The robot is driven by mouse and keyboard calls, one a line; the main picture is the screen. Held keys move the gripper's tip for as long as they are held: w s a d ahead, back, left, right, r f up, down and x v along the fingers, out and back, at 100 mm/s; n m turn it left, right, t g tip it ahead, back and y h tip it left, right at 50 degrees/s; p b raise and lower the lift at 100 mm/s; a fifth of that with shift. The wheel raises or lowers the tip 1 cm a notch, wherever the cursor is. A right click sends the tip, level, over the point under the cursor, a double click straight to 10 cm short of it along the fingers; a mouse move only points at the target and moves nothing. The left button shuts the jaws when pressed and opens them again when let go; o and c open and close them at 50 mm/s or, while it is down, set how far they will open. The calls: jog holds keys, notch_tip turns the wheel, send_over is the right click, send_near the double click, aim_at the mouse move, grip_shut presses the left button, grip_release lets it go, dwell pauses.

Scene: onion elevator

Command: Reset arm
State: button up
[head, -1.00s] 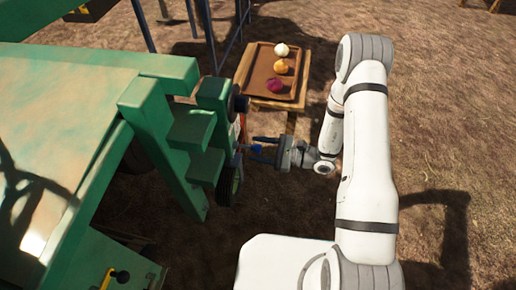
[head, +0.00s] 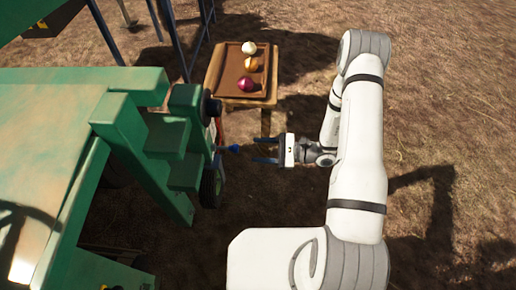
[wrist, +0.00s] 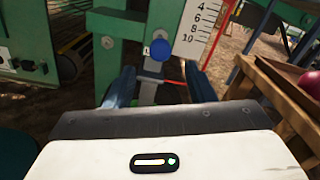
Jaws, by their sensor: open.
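My gripper (head: 266,149) is open and empty, pointing left toward the green machine (head: 120,125) in the head view. A blue knob (head: 234,148) on the machine's side lies just beyond the fingertips, with a gap between them. In the wrist view the two dark blue fingers (wrist: 161,88) stand apart, and the blue knob (wrist: 160,49) shows beyond and between them. A white scale plate (wrist: 200,28) with numbers stands to the right of the knob.
A wooden stand (head: 214,82) with a brown tray (head: 233,82) is behind the gripper, holding a white, an orange and a purple onion (head: 245,83). The wheel (head: 210,187) is close left of the gripper. Bare ground lies to the right.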

dwell(0.3)
jog(key=s+d+r+n+g+h+p, duration=0.1)
jog(key=s+r+n+g+h+p, duration=0.3)
jog(key=r, duration=0.6)
jog(key=s+r+n+h+p, duration=0.1)
jog(key=r+n+p, duration=0.1)
jog(key=r+p, duration=0.5)
jog(key=s+d+r+n+g+h+p, duration=0.1)
jog(key=s+r+n+g+h+p, duration=0.2)
jog(key=r, duration=0.9)
jog(key=s+d+r+n+t+h+p, duration=0.2)
jog(key=d+r+h+p, duration=0.1)
jog(key=r, duration=0.7)
jog(key=s+d+r+n+t+h+p, duration=0.2)
jog(key=d+r+t+h+p, duration=0.1)
jog(key=d+r+p, duration=0.2)
jog(key=s+d+r+n+t+h+p, duration=0.1)
jog(key=d+r+n+t+h+p, duration=0.1)
jog(key=r+p, duration=0.6)
notch_tip(320, 180, up, 7)
jog(key=shift+s+d+f+t+h, duration=0.15)
jog(key=shift+s+d+t+h, duration=0.25)
jog(key=shift+d+t+h, duration=0.45)
